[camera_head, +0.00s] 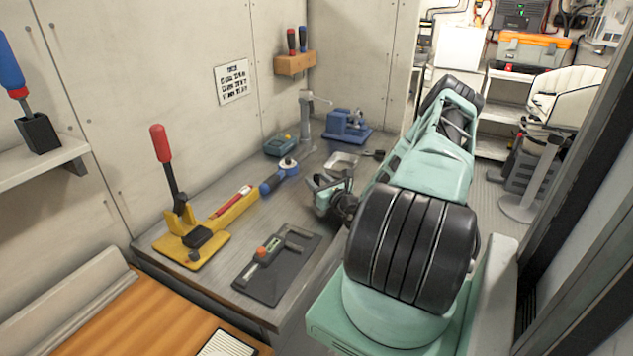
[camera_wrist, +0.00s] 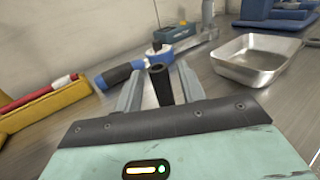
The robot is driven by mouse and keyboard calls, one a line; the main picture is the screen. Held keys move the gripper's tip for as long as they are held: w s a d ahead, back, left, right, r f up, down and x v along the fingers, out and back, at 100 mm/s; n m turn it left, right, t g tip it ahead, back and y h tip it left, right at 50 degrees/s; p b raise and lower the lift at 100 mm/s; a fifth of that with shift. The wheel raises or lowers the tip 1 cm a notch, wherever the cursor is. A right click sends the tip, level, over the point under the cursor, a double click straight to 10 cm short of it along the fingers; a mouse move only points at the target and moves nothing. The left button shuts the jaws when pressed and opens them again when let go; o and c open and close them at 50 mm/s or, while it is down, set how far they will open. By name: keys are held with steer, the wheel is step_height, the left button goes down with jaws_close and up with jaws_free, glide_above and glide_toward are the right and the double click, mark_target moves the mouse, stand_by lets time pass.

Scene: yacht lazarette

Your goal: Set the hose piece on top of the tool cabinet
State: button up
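The hose piece (camera_wrist: 161,85) is a short black tube with a round open top. In the wrist view it stands between the two grey fingers of my gripper (camera_wrist: 160,82), which look closed on its sides. In the head view my gripper (camera_head: 326,190) is low over the right part of the grey workbench, and the hose piece is hard to make out there. I cannot tell for certain which piece of furniture is the tool cabinet; a wood-topped unit (camera_head: 130,325) stands at the lower left.
The workbench (camera_head: 215,255) bears a yellow lever tool (camera_head: 195,240), a dark plate with a gauge (camera_head: 268,262), a blue-handled tool (camera_head: 279,176), a metal tray (camera_wrist: 258,60) and a blue vise (camera_head: 348,124). An orange-lidded toolbox (camera_head: 535,48) is at the back.

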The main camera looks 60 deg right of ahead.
steer(key=b+v, duration=0.3)
steer(key=v, duration=0.8)
steer(key=w+a+r+n+y, duration=0.1)
steer(key=w+a+y, duration=0.1)
steer(key=w+a+r+n+t+y, duration=0.1)
steer(key=w+a+n, duration=0.1)
steer(key=w+a+r+n+t+y, duration=0.1)
steer(key=w+a+r+y, duration=0.1)
steer(key=shift+a+n+y, duration=0.25)
steer(key=shift+n+y, duration=0.05)
steer(key=w+a+r+n+g+y, duration=0.1)
steer(key=a+r+n+g+y, duration=0.15)
steer(key=a+n+y, duration=0.4)
steer(key=w+a+r+n+g+y, duration=0.2)
steer(key=a+n+g+y, duration=0.2)
steer(key=a, duration=0.6)
steer(key=w+a+r+n+g+y, duration=0.1)
steer(key=a+r+n+g+y, duration=0.2)
steer(key=a+n+y, duration=0.45)
steer(key=s+a+r+n+g+h, duration=0.2)
steer(key=s+a+n+g+h, duration=0.2)
steer(key=n, duration=0.9)
steer(key=s+a+r+n+g+h, duration=0.2)
steer(key=s+a+n+g+h, duration=0.3)
steer(key=s+a+n+h, duration=0.6)
steer(key=s+a+n, duration=0.2)
steer(key=s+a, duration=0.1)
steer(key=a, duration=0.3)
steer(key=shift+s+r, duration=0.2)
steer(key=shift+r, duration=0.15)
